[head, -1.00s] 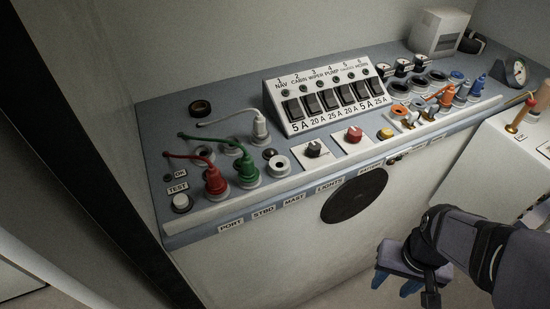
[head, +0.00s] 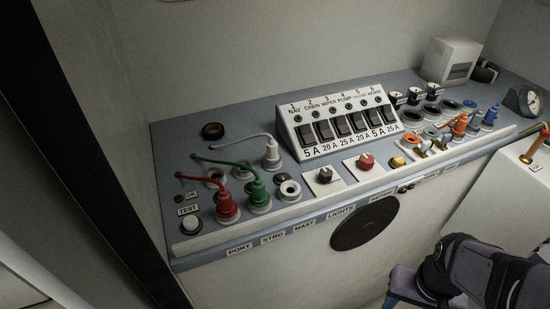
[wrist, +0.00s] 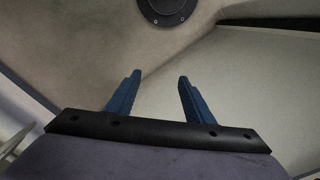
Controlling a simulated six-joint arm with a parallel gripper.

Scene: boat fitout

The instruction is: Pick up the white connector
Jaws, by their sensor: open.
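The white connector (head: 271,155) stands upright on the blue-grey panel, left of the switch box, with a pale cable running off to the left. My gripper (head: 393,300) is at the bottom right of the head view, in front of and below the panel, well away from the connector. Its fingertips are partly cut off there. In the wrist view my gripper (wrist: 159,76) has its two blue fingers apart with nothing between them. The connector is not in the wrist view.
A red connector (head: 227,207) and a green connector (head: 260,193) stand in front of the white one, their cables close by. An empty socket (head: 290,190) and the switch box (head: 337,122) are to its right. Orange and blue connectors (head: 459,124) stand at the far right.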

